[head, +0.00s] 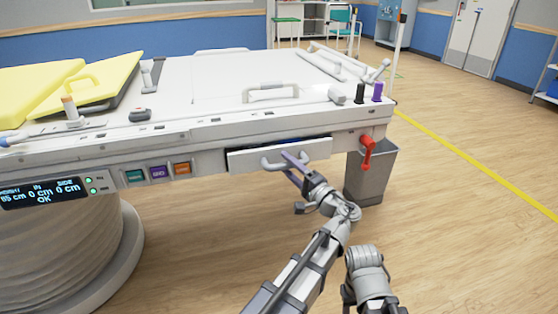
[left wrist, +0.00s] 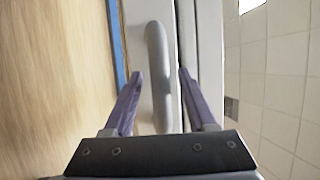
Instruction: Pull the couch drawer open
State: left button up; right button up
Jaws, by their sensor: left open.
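The couch drawer (head: 315,150) is a white panel under the couch's near edge, with a dark strip along its top edge. Its grey bar handle (head: 268,163) sticks out of the front. In the left wrist view the handle (left wrist: 157,60) lies between the two purple fingers of my left gripper (left wrist: 160,74), with visible space beside the fingers. In the head view my left gripper (head: 291,162) is at the handle, its fingers open around it. My right gripper cannot be made out.
The white couch top (head: 225,80) carries yellow pads (head: 90,85) and a rail handle (head: 270,90). A red lever (head: 367,150) hangs right of the drawer, above a grey bin (head: 371,175). Labelled buttons (head: 158,172) are to the left. The floor on the right is clear.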

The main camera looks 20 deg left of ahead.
pick_arm(q)
jog(key=shift+c, duration=0.3)
grip_shut()
dwell(1.1)
